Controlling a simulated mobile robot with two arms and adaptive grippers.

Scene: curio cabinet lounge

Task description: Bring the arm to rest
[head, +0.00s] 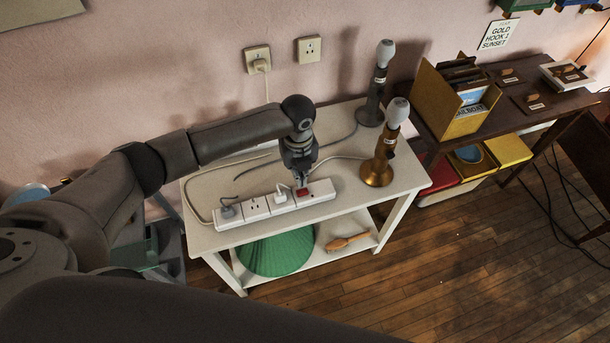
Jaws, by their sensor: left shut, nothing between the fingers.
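My left arm reaches in from the left of the head view over a white side table (405,172). My left gripper (301,184) points down, shut and empty, with its fingertips at or just above the right part of a white power strip (257,207). I cannot tell whether they touch it. A red switch (303,192) shows beside the fingertips. A grey plug (228,212) and a white plug (281,195) sit in the strip. My right gripper is not in view.
A brass lamp (377,172) and a grey lamp (371,112) stand on the table's right side, with loose cords. A green shade (277,252) and a wooden brush (347,242) lie on the lower shelf. A brown table (552,112) with a yellow box (440,108) stands right.

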